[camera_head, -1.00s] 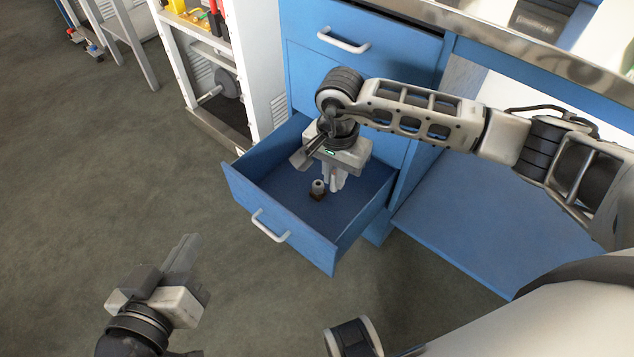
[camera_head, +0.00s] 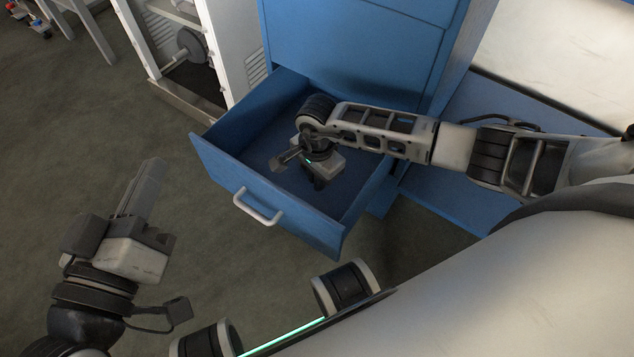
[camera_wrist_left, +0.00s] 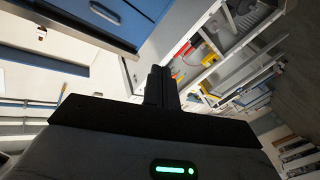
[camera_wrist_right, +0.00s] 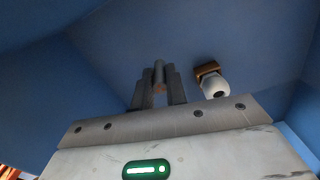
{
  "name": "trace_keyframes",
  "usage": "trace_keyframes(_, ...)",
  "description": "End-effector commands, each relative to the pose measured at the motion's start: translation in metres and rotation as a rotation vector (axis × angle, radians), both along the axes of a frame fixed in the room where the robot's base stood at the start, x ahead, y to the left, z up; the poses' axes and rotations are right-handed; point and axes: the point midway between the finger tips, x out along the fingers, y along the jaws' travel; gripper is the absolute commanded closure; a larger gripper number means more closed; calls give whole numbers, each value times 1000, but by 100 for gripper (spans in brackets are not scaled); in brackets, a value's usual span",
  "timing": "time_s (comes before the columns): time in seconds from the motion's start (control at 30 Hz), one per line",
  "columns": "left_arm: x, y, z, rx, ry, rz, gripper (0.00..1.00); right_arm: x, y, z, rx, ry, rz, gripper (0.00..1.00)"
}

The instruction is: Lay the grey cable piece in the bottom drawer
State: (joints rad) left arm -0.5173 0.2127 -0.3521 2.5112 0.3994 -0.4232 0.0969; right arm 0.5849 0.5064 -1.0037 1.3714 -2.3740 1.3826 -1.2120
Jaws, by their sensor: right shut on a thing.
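The bottom drawer (camera_head: 220,170) is pulled out of the blue cabinet and open at the top. My right gripper (camera_head: 318,182) is down inside it. In the right wrist view, my right gripper (camera_wrist_right: 159,88) is shut on the grey cable piece (camera_wrist_right: 158,74), a short grey cylinder with a brownish end, close over the blue drawer floor. I cannot tell if the piece touches the floor. In the head view the arm hides it. My left gripper (camera_head: 145,185) is shut and empty over the floor, left of the drawer; its fingers also lie together in the left wrist view (camera_wrist_left: 160,85).
A small white and brown part (camera_wrist_right: 213,84) lies on the drawer floor, right of my right fingers. The drawer's handle (camera_head: 257,207) faces front. A white shelf unit (camera_head: 200,60) stands left of the cabinet. The floor in front is clear.

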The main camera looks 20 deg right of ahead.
Motion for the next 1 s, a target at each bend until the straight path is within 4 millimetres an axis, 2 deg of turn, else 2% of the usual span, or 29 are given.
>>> trace_keyframes(0.03,5,1,4,22,-68,7,100,-1,0,-13,0,2,-1,100)
trace_keyframes(0.13,10,3,14,45,-153,21,100,0,1,-23,1,1,0,100)
trace_keyframes(0.63,13,5,23,64,-221,33,100,0,0,-27,-1,0,1,100)
trace_keyframes(0.67,13,5,25,64,-225,33,100,0,0,-26,-1,0,1,78)
trace_keyframes(0.7,13,5,25,63,-224,33,100,0,0,-26,-1,0,1,67)
trace_keyframes(0.73,13,5,25,62,-224,33,100,0,0,-26,-1,0,1,64)
trace_keyframes(1.0,13,5,26,62,-222,32,100,0,0,-25,0,0,1,64)
